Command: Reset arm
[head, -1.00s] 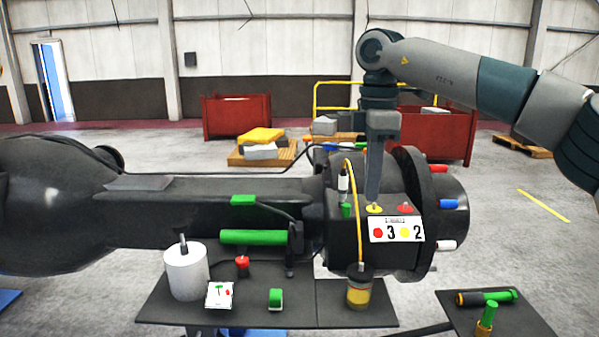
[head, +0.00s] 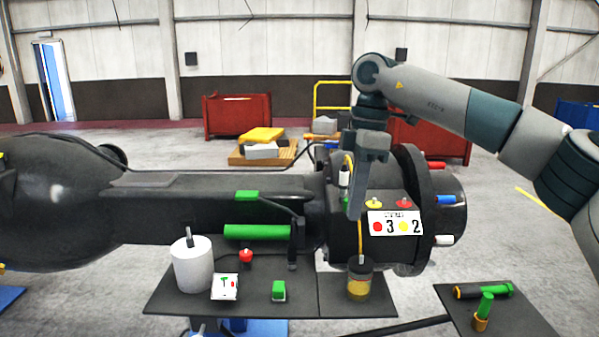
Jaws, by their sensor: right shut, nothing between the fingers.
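My right gripper (head: 355,213) points down in front of the dark cylindrical end (head: 342,240) of the large black casting. It is shut and empty. Its fingers partly cover the yellow cable and stand left of the yellow knob (head: 373,204), the red knob (head: 404,203) and the white label (head: 395,223) with 3 and 2. I cannot tell whether the fingertips touch anything. My right arm (head: 440,96) comes in from the right. My left gripper is not in view.
A second dark plate (head: 515,322) at right carries green-handled tools. Red bins (head: 237,115) and a pallet stand behind.

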